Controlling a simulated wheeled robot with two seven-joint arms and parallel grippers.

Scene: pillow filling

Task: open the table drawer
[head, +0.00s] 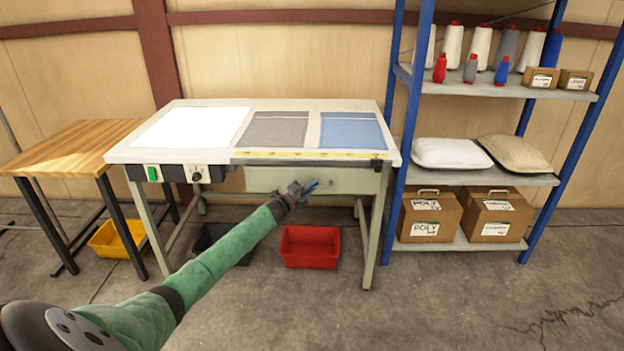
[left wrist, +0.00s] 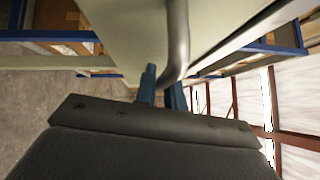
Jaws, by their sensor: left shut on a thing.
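The work table (head: 150,157) has a pale top and light green legs. Its drawer (head: 350,182), with a pale green front, sits under the right part of the top and looks closed or nearly so. My left gripper (head: 311,186) is at the drawer front, its blue fingers shut on the drawer handle. In the left wrist view, the handle (left wrist: 179,35) is a grey curved bar running down between the blue fingers (left wrist: 160,90), in front of the pale drawer face (left wrist: 125,35). The gripper covers much of the handle in the head view. My right gripper is not in view.
A red bin (head: 310,247) and a dark bin stand on the floor below the table. A blue-framed shelf (head: 480,180) with pillows, boxes and thread cones stands close on the right. A wooden side table (head: 70,147) is at the left. The floor in front is clear.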

